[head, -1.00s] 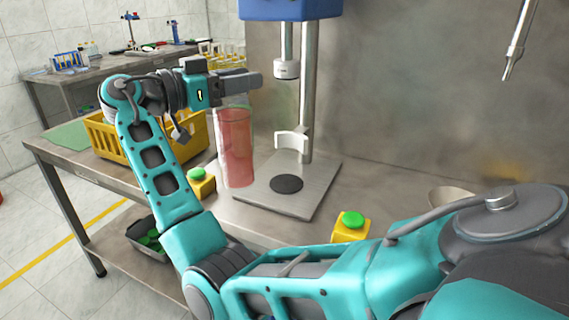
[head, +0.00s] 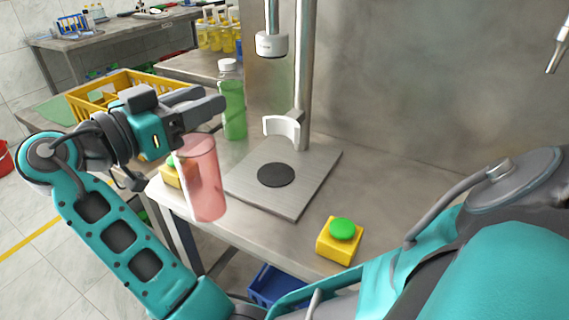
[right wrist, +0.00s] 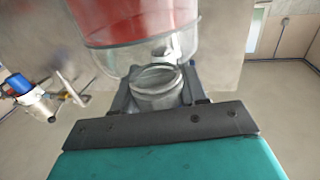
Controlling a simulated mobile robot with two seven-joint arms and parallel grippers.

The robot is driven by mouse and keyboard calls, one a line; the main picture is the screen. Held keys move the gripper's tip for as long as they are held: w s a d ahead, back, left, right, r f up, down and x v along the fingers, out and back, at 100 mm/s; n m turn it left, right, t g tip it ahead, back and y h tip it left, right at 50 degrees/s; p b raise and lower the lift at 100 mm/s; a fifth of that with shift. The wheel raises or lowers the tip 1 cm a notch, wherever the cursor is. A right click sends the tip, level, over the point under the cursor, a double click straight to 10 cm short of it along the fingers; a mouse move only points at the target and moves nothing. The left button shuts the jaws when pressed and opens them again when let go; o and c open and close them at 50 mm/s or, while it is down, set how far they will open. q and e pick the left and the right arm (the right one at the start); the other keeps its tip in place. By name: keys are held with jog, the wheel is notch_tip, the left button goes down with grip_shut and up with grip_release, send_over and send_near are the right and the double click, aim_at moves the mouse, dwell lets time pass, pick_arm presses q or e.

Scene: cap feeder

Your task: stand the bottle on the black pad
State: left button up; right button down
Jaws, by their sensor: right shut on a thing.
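A clear bottle with pink-red liquid (head: 204,180) hangs in the air, roughly upright, left of the black pad. My right gripper (head: 205,108) is shut on its upper end. In the right wrist view the bottle's neck (right wrist: 157,88) sits between the fingers, with the red body (right wrist: 135,18) beyond. The round black pad (head: 276,175) lies bare on the metal base plate (head: 290,200) of the capping stand. My left gripper is not in view.
The stand's post (head: 302,70), white curved guide (head: 282,127) and capping head (head: 271,46) rise behind the pad. A green bottle with white cap (head: 233,105) stands behind my gripper. Yellow boxes with green buttons flank the plate, one at right (head: 339,240). A yellow crate (head: 92,98) is at left.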

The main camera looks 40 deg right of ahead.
jog(key=shift+s, duration=0.2)
jog(key=shift+d, duration=0.25)
pick_arm(q)
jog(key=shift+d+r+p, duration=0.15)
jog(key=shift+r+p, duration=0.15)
jog(key=shift+p, duration=0.25)
pick_arm(e)
jog(key=w+d+f, duration=0.1)
jog(key=d, duration=1.6)
jog(key=shift+w+f, duration=0.3)
jog(key=shift+d, duration=0.1)
jog(key=shift+f, duration=0.15)
jog(key=c, duration=0.6)
grip_release()
